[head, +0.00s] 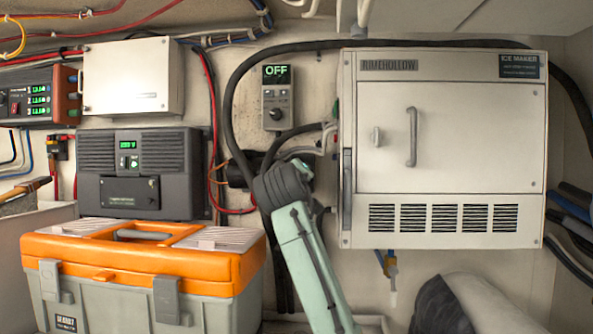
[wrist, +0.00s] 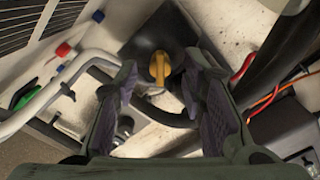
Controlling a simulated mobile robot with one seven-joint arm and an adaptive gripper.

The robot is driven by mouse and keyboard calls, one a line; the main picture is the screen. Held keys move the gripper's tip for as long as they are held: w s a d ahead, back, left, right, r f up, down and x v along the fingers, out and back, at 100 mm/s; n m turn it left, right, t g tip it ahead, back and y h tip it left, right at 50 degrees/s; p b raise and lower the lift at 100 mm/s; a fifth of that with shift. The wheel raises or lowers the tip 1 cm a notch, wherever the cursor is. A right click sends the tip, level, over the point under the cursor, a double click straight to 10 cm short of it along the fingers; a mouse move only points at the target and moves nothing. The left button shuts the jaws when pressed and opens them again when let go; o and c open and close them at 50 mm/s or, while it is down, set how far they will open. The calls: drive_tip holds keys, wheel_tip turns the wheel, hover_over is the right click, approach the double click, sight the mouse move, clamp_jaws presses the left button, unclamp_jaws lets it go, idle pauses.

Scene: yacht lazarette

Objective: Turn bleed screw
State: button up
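In the wrist view a yellow winged knob (wrist: 159,68), which looks like the bleed screw, stands on a dark housing (wrist: 160,35). My gripper (wrist: 163,66) is open, with one finger to the left of the knob and one to the right. Gaps show between the knob and both fingertips. Whether the fingertips are level with it in depth I cannot tell. In the head view my green arm reaches up to the wall, left of the ice maker (head: 440,150). The gripper and the knob are hidden there.
White pipes (wrist: 60,85) with red and blue fittings run close left of the fingers. A red-handled part (wrist: 242,68) and black hose lie to the right. In the head view an orange-lidded toolbox (head: 150,265) stands left of my arm, below a dark charger unit (head: 140,170).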

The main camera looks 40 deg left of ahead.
drive_tip(key=shift+w+a, duration=0.2)
drive_tip(key=shift+w, duration=0.05)
drive_tip(key=shift+c, duration=0.5)
clamp_jaws()
